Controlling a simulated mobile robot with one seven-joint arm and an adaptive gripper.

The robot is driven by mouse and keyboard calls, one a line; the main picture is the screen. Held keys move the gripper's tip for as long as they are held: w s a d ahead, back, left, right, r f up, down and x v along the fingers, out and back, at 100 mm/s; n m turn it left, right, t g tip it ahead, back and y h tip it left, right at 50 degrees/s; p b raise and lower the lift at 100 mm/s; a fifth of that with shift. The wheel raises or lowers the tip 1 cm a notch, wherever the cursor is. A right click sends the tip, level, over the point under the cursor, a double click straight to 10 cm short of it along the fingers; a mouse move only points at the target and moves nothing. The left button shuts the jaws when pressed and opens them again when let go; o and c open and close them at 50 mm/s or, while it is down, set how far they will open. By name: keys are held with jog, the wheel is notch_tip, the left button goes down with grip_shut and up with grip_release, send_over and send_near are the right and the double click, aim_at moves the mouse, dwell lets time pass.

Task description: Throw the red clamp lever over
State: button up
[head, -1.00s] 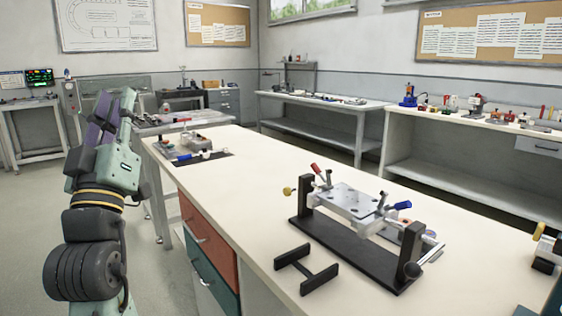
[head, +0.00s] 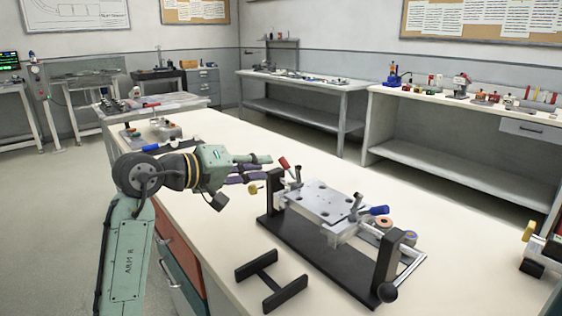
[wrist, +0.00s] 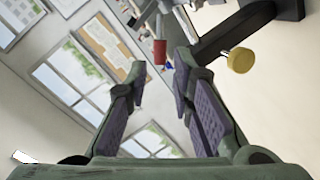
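The red clamp lever (head: 284,162) stands up tilted at the far left end of a metal fixture plate (head: 322,200) on a black stand. My gripper (head: 262,168) is just left of the red lever, pointing right towards it. In the wrist view the red lever's handle (wrist: 159,52) shows beyond and between the tips of my gripper (wrist: 160,75). The fingers are spread apart with nothing between them. I cannot tell the exact gap to the lever. A blue clamp lever (head: 378,210) lies low at the plate's near right end.
A yellow knob (head: 253,188) sticks out at the stand's left end, close under my gripper; it also shows in the wrist view (wrist: 241,60). A black H-shaped bracket (head: 270,281) lies in front. Round parts (head: 385,222) lie behind the fixture. The bench top behind is mostly clear.

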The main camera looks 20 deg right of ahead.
aim_at(284, 167)
jog(key=p+x, duration=0.1)
jog(key=x, duration=0.7)
grip_shut()
